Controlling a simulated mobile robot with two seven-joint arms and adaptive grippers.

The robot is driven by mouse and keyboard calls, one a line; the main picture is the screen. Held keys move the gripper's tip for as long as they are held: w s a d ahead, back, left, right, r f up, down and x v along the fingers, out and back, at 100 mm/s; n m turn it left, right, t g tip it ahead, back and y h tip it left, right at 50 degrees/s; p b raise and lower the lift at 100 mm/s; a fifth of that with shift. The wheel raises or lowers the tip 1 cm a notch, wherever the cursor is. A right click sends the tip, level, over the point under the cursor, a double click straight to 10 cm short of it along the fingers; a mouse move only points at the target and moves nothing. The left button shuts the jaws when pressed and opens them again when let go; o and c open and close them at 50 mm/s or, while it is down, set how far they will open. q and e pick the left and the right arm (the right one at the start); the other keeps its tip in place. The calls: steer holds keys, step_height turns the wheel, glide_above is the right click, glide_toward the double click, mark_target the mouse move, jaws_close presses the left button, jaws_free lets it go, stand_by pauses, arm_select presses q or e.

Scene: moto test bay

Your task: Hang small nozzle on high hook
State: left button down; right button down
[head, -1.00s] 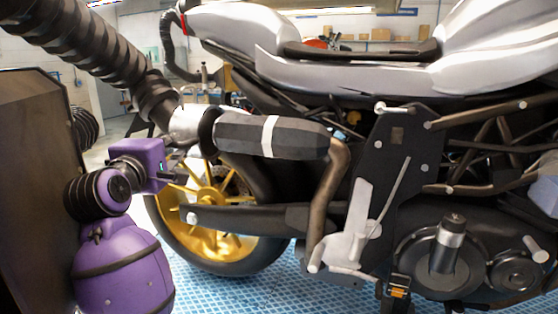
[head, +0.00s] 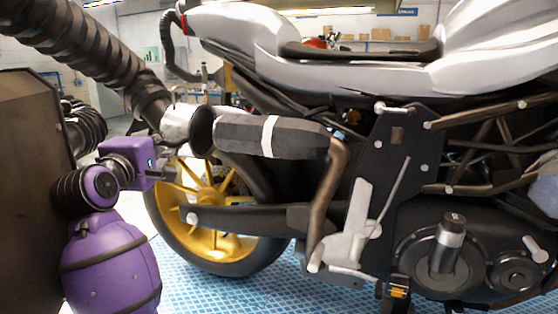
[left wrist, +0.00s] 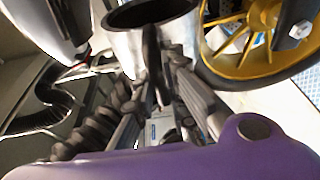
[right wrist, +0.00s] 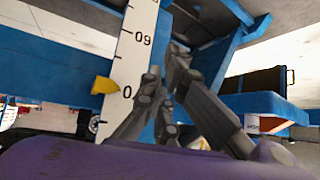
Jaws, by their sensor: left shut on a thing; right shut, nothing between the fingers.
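The nozzle (head: 183,126) is a silver cone with a black rim at the end of a thick dark ribbed hose (head: 85,45). In the head view its rim is at the left end of the dark muffler; whether they touch I cannot tell. My left gripper (left wrist: 158,95) is shut on the nozzle by a dark strip below its round black mouth. In the head view my left gripper (head: 165,150) is just below the nozzle, its fingers mostly hidden. My right gripper (right wrist: 165,68) is shut and empty, seen only in the right wrist view. I cannot make out any hook.
The motorcycle's muffler (head: 270,135) and yellow rear wheel (head: 205,215) are close to the right of my left gripper. A dark panel (head: 30,190) stands at the left. In the right wrist view, a white scale (right wrist: 125,65) with a yellow pointer (right wrist: 104,84) stands by a blue frame (right wrist: 55,60).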

arm_select(q)
steer(key=shift+a+r, duration=0.1)
steer(key=shift+r, duration=0.05)
stand_by(0.4)
steer(key=s+a+r, duration=0.3)
steer(key=s, duration=0.6)
steer(key=shift+s+a, duration=0.2)
stand_by(1.2)
